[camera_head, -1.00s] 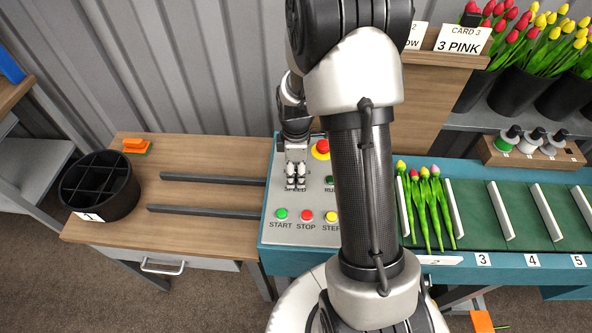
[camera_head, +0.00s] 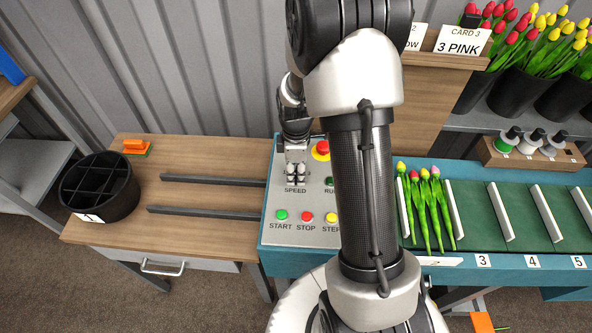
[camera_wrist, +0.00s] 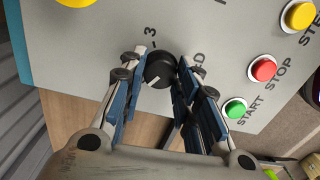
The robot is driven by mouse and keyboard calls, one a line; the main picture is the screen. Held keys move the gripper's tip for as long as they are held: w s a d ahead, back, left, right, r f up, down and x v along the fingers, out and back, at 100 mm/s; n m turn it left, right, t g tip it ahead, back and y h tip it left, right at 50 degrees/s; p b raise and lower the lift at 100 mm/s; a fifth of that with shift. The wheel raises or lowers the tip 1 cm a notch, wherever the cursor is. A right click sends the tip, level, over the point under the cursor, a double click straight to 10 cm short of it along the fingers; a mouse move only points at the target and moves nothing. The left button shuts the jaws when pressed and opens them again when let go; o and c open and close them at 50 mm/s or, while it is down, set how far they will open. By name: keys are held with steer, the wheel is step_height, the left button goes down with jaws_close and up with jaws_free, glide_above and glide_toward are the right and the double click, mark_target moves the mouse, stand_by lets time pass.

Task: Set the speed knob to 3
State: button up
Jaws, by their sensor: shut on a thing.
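The speed knob (camera_wrist: 160,70) is round and black with a short white mark, on the light grey control panel (camera_wrist: 90,45). In the wrist view its mark points to the lower left, while the printed 3 (camera_wrist: 152,32) lies just above the knob. My gripper (camera_wrist: 161,68) has one finger on each side of the knob and is shut on it. In the head view my gripper (camera_head: 296,180) is over the panel just above the SPEED label (camera_head: 295,190) and hides the knob.
Green START (camera_head: 282,215), red STOP (camera_head: 306,216) and yellow STEP (camera_head: 331,217) buttons lie nearer on the panel. A red emergency button (camera_head: 323,148) is beside my gripper. Tulips (camera_head: 428,205) lie on the conveyor at right. A black divided bin (camera_head: 99,186) stands at left.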

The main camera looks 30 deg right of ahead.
steer(key=shift+m, duration=0.3)
steer(key=m+p, duration=0.1)
steer(key=m, duration=0.4)
steer(key=shift+m+p, duration=0.3)
steer(key=shift+m, duration=0.1)
steer(key=m+p, duration=0.1)
steer(key=m, duration=0.6)
steer(key=shift+d, duration=0.1)
steer(key=m+p, duration=0.1)
steer(key=m, duration=0.4)
steer(key=shift+m, duration=0.3)
steer(key=m, duration=0.4)
steer(key=shift+m, duration=0.3)
steer(key=o, duration=1.1)
steer(key=shift+c, duration=0.2)
steer(key=shift+r, duration=0.15)
